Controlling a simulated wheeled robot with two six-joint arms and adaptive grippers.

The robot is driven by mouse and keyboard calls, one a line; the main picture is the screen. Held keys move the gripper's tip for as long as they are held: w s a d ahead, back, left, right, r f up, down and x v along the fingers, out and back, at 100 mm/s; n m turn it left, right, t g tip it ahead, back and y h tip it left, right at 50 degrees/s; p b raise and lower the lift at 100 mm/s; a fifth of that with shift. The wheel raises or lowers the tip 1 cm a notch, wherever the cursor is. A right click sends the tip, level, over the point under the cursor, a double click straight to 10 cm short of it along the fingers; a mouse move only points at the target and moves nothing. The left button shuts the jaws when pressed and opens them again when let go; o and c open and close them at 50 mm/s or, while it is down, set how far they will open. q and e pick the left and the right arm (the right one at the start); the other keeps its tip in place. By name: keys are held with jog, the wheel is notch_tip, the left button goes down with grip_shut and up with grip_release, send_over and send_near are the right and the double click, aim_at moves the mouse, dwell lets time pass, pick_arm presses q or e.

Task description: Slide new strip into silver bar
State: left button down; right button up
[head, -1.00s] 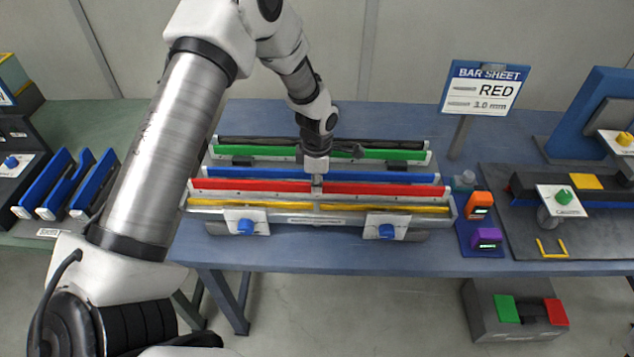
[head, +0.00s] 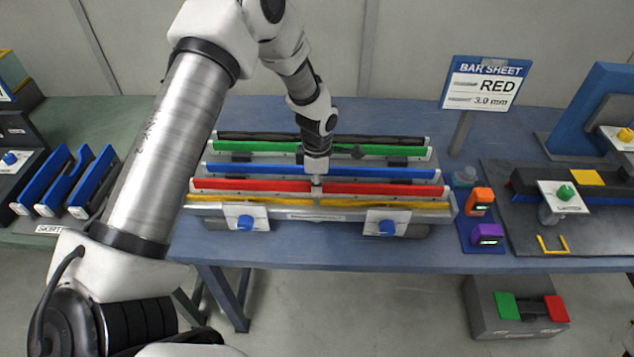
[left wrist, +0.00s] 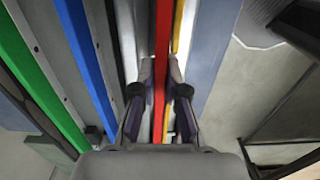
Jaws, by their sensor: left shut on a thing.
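A long red strip (head: 250,185) lies along the silver bar rack on the table, with its middle hidden by my left gripper (head: 317,187). The left wrist view shows the red strip (left wrist: 161,40) between the two fingers of the left gripper (left wrist: 161,78), which is shut on it. A yellow strip (head: 385,203) lies just in front of the red one. The silver bar (head: 315,215) runs below the yellow strip at the front. I cannot tell how deep the red strip sits. My right gripper is in no view.
Blue (head: 390,172), green (head: 400,151) and black strips lie in rows behind. Two white plates with blue knobs (head: 387,228) stick out in front. A sign (head: 485,83) reads RED. Orange (head: 480,201) and purple (head: 487,235) devices stand at the right.

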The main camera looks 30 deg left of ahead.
pick_arm(q)
jog(key=shift+f+b, duration=0.3)
jog(key=shift+f, duration=0.35)
jog(key=shift+f, duration=0.1)
jog(key=c, duration=1.1)
grip_release()
jog(key=shift+c, duration=0.2)
notch_tip(320, 180, up, 12)
jog(key=shift+f, duration=0.1)
